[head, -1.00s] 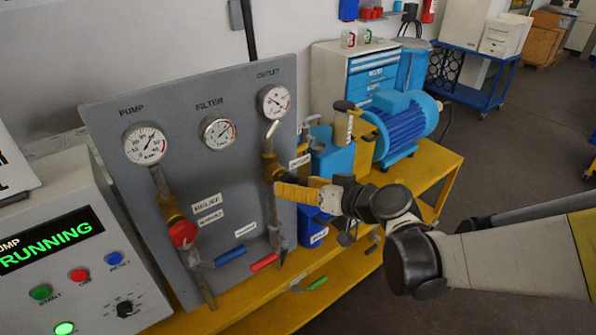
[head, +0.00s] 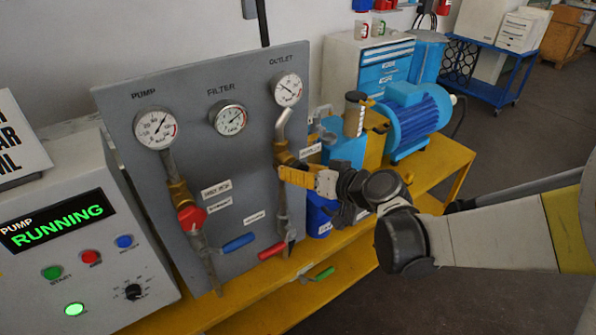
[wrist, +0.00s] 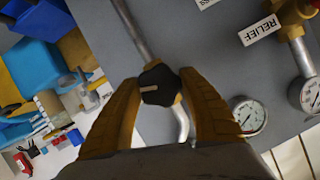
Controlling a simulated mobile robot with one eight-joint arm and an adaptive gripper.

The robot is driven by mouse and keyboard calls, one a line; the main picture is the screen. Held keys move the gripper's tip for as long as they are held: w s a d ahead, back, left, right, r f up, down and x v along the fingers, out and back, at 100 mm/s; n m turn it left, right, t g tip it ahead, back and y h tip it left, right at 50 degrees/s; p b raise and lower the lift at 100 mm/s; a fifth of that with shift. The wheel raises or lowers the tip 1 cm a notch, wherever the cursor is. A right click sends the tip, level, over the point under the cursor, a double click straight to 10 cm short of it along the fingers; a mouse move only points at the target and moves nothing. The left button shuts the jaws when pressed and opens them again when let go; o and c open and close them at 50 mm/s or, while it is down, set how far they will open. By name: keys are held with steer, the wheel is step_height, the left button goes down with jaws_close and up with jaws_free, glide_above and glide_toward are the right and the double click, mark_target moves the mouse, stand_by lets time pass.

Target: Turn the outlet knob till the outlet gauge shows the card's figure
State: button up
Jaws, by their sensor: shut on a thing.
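The outlet gauge (head: 287,88) is a round white dial at the panel's upper right. Its needle points to the upper left; its figures are too small to read. My gripper (head: 283,173) is at the outlet pipe below this gauge. In the wrist view my gripper's yellow fingers (wrist: 158,82) are shut on the black outlet knob (wrist: 159,86), one on each side. A pale line marks the knob's face. In the head view the fingers hide the knob. A white card (head: 18,140) stands at the left edge, cut off, with its figure out of view.
The grey panel (head: 130,110) also carries the pump gauge (head: 155,127), the filter gauge (head: 228,118) and a red relief knob (head: 192,217). Blue and red lever handles sit lower down. The pump box (head: 70,265) reads RUNNING. A blue motor (head: 410,115) stands at right.

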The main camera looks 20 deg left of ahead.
steer(key=shift+f+m+g+y+b, duration=0.15)
steer(key=shift+m+g+y+b, duration=0.25)
steer(key=shift+m+b, duration=0.35)
steer(key=shift+m, duration=0.35)
steer(key=o, duration=1.2)
steer(key=shift+r, duration=0.2)
steer(key=v, duration=1.2)
steer(key=shift+d+f, duration=0.1)
steer(key=shift+f, duration=0.05)
